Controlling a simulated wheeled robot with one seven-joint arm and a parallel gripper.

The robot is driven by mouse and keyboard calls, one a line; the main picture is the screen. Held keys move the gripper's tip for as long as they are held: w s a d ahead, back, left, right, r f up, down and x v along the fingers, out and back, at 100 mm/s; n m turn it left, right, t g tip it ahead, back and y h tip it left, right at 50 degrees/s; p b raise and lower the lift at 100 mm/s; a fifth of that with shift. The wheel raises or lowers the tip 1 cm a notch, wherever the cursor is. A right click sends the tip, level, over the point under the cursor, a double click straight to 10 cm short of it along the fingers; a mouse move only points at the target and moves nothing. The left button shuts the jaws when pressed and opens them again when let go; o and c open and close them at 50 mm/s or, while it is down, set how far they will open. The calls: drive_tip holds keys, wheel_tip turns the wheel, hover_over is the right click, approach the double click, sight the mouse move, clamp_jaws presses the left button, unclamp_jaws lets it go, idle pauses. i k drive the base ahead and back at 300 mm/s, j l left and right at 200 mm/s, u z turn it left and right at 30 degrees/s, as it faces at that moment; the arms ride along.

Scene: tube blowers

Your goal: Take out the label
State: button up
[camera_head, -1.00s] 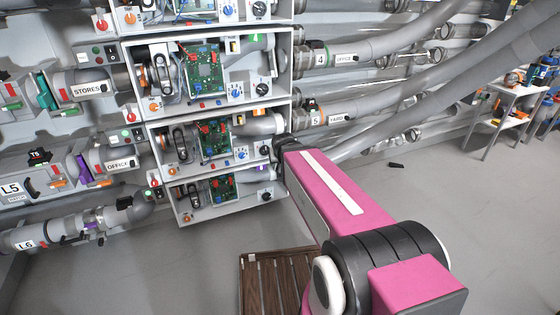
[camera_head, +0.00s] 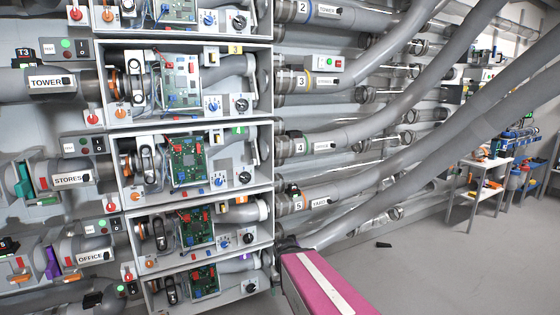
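Several white labels show in the head view, and I cannot tell which one the task means. On the left pipes are the TOWER label (camera_head: 52,82), the STORES label (camera_head: 72,178) and the OFFICE label (camera_head: 92,256). On the right pipes are labels numbered 2 (camera_head: 325,11), 3 (camera_head: 322,81), 4 (camera_head: 322,146) and 5 (camera_head: 318,202). A yellow tag with a 3 (camera_head: 235,49) sits on an upper blower box. My pink arm reaches in from the bottom, and its dark far end is beside the lower boxes. My gripper cannot be made out.
Open blower boxes (camera_head: 208,201) with circuit boards and knobs are stacked at centre left. Thick grey tubes (camera_head: 440,125) sweep across to the upper right. A white table (camera_head: 478,190) with tools stands at the right. A small black object (camera_head: 383,244) lies on otherwise clear floor.

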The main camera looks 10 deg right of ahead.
sight(323, 145)
drive_tip(key=i+l, duration=0.1)
drive_tip(key=i+l+z, duration=0.1)
drive_tip(key=z, duration=0.35)
drive_tip(key=i+z, duration=0.4)
drive_tip(key=k+j, duration=0.05)
drive_tip(key=k, duration=0.05)
